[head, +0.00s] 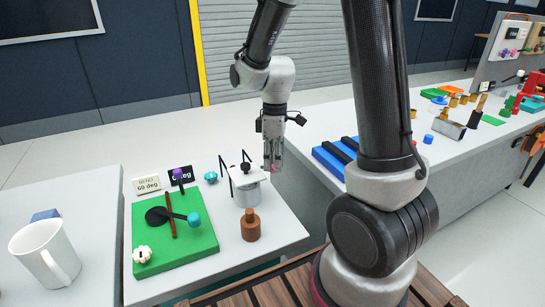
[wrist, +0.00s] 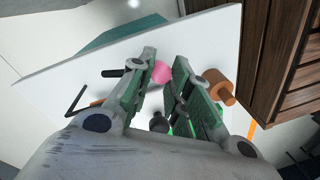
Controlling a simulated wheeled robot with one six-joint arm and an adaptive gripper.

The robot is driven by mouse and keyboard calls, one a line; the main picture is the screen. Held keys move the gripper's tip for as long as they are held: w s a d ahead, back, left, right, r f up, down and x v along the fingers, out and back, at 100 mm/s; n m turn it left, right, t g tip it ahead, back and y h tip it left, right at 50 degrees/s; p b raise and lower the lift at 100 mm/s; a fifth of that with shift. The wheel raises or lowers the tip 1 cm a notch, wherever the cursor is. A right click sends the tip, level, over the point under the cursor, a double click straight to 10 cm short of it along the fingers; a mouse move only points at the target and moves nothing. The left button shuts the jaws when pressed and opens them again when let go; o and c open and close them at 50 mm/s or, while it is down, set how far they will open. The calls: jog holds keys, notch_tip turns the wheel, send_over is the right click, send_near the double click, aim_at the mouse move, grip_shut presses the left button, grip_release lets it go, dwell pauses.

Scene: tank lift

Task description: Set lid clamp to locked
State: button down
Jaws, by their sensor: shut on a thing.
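A grey cylindrical tank (head: 247,197) stands upright on the white table, with a pale lid (head: 247,177) and a black knob (head: 246,167) on top. Thin black bars (head: 228,176) rise beside the lid. My gripper (head: 273,166) points down just right of the lid. In the wrist view, my gripper (wrist: 160,82) has its fingers closed in around a pink ball-shaped knob (wrist: 162,72) at their tips. A black rod (wrist: 112,72) shows beside the left finger. The fingers hide how the knob joins the clamp, and I cannot read the clamp's position.
A brown bottle-shaped piece (head: 250,226) stands in front of the tank. A green board (head: 160,242) with levers and knobs lies to the left, below small signs (head: 147,184). A white mug (head: 46,254) stands far left. A blue block (head: 333,158) sits on the right-hand table.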

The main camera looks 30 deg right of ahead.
jog(key=c, duration=1.3)
grip_release()
jog(key=shift+s+f, duration=0.1)
notch_tip(320, 180, up, 12)
jog(key=w, duration=0.1)
jog(key=shift+w+d, duration=0.15)
jog(key=shift+d, duration=0.3)
